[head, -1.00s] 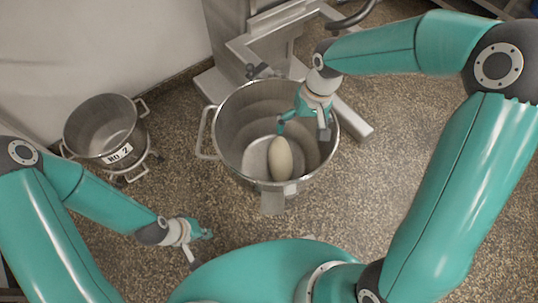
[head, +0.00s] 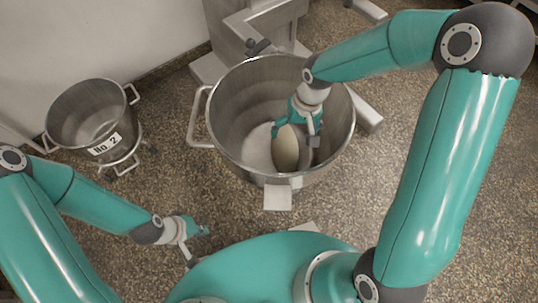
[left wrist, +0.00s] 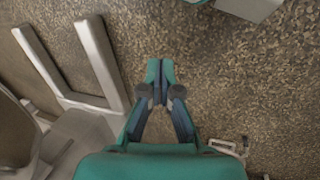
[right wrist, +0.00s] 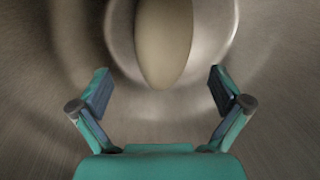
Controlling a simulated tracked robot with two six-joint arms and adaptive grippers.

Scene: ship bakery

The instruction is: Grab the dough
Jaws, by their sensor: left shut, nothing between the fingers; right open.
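The dough (head: 286,150) is a pale, smooth oval lump at the bottom of the large steel mixing bowl (head: 228,98). In the right wrist view the dough (right wrist: 163,45) lies ahead of my open fingers, roughly centred between them and a little beyond the tips. My right gripper (head: 293,135) is inside the bowl, over the dough, with its fingers spread; it also shows in the right wrist view (right wrist: 160,80). In the head view it hides part of the dough. My left gripper (head: 203,245) is shut and empty, outside the bowl above the floor; it also shows in the left wrist view (left wrist: 160,68).
A smaller steel pot marked "No. 2" (head: 88,118) stands on a wheeled base at the left. The mixer's grey stand (head: 230,35) is behind the bowl. The bowl has a side handle (head: 196,120). Speckled floor (head: 170,170) is clear between pot and bowl.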

